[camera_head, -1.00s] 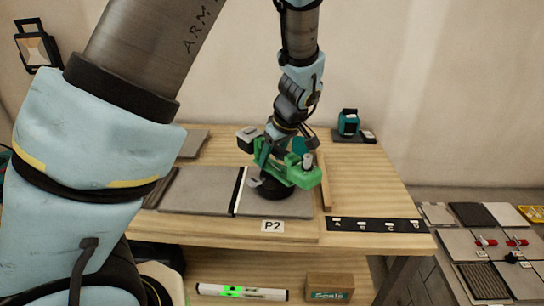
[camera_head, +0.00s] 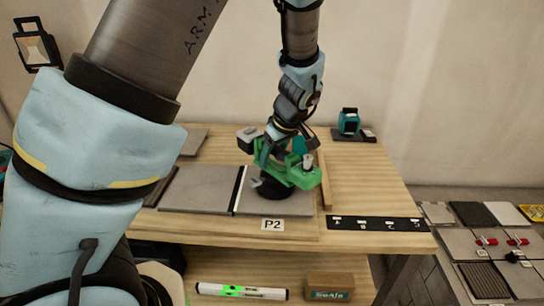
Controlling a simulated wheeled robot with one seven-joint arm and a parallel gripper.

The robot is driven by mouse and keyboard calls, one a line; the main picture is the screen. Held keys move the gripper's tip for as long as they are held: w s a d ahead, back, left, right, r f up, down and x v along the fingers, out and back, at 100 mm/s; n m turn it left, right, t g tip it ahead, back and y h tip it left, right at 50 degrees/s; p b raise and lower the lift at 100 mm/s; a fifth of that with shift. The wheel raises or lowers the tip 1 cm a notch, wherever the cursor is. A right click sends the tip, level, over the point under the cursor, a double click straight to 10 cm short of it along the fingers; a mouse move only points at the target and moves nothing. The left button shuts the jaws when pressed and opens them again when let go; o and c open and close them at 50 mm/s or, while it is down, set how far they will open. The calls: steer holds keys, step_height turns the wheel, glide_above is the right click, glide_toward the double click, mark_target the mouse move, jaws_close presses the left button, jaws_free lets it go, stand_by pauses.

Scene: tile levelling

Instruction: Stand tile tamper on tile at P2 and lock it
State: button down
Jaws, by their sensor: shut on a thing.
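The green tile tamper (camera_head: 296,177) with a dark round base (camera_head: 268,189) is on or just above the grey tile (camera_head: 292,208) behind the P2 label (camera_head: 272,224). From this angle I cannot tell whether the base touches the tile. My gripper (camera_head: 284,145) comes down from above and is shut on the tamper; its fingertips are mostly hidden by the tamper. The tamper looks roughly upright. I cannot make out the state of its lock.
A second grey tile (camera_head: 195,190) lies to the left, with a black and white strip between. A dark strip marked with letters (camera_head: 375,224) lies at the front right. A teal device (camera_head: 348,122) stands at the back right. A level (camera_head: 242,291) lies on the lower shelf.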

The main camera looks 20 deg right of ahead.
steer(key=shift+f, duration=0.1)
stand_by(0.3)
steer(key=shift+c, duration=0.6)
jaws_free()
steer(key=b+v, duration=0.2)
steer(key=v, duration=0.8)
steer(key=shift+r, duration=0.4)
